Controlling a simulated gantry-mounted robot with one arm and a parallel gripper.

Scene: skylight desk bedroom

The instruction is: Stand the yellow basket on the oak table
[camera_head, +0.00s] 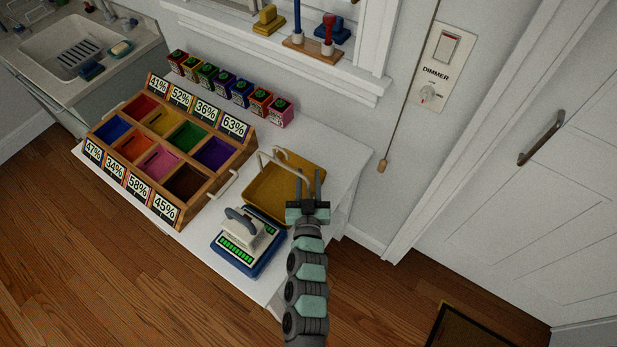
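The yellow basket (268,190) stands on the white tabletop (330,150), near its right end. Its pale handle rises over its left and back side. My gripper (309,172) is over the basket's right part, with its two fingers apart and nothing seen between them. I cannot tell whether the fingers touch the basket. My gripper and arm hide part of its front right side. No oak table is clearly seen in this view.
A wooden bin rack (205,197) with coloured compartments and percent cards stands left of the basket. A blue scale-like device (262,262) sits close in front of it. Several small coloured boxes (240,92) line the wall. A dark mat-like thing (470,330) shows at lower right.

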